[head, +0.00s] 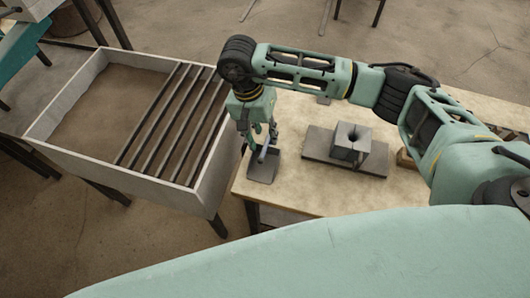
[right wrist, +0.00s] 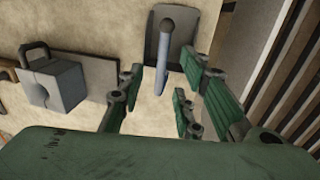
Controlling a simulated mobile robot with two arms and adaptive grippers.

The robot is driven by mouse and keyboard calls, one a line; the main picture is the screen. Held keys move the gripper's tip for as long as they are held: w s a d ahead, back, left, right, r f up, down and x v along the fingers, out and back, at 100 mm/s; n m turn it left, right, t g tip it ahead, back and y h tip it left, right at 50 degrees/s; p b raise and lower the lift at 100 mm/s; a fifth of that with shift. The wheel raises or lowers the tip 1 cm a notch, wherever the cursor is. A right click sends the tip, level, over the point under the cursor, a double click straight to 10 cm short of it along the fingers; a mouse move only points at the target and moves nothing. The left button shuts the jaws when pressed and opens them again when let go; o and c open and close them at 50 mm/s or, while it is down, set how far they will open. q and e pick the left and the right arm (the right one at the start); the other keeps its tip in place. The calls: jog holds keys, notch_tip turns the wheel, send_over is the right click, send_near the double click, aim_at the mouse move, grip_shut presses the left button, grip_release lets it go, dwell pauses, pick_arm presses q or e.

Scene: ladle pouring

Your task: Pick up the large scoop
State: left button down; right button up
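The large scoop, a grey square pan with a light blue-grey handle, lies near the left edge of the table in the head view (head: 264,169). In the right wrist view the scoop (right wrist: 184,50) is at the top centre, its handle pointing toward my gripper. My right gripper (head: 264,141) points down just above the scoop's handle. In the right wrist view its green fingers (right wrist: 168,88) are spread apart, with the handle's end in the gap between them and nothing gripped. Contact with the handle cannot be made out. My left gripper is not in view.
The wooden table (head: 300,195) bears a grey block with a hole (head: 366,150) on a flat plate (head: 320,147), right of the scoop. A sand-filled box (head: 60,157) with dark bars stands close to the table's left edge. Bare table lies between scoop and plate.

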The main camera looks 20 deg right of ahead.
aim_at(266, 143)
jog(key=f, duration=0.1)
jog(key=f+p, duration=0.2)
jog(key=shift+s+d+f, duration=0.25)
jog(key=shift+f, duration=0.6)
grip_shut()
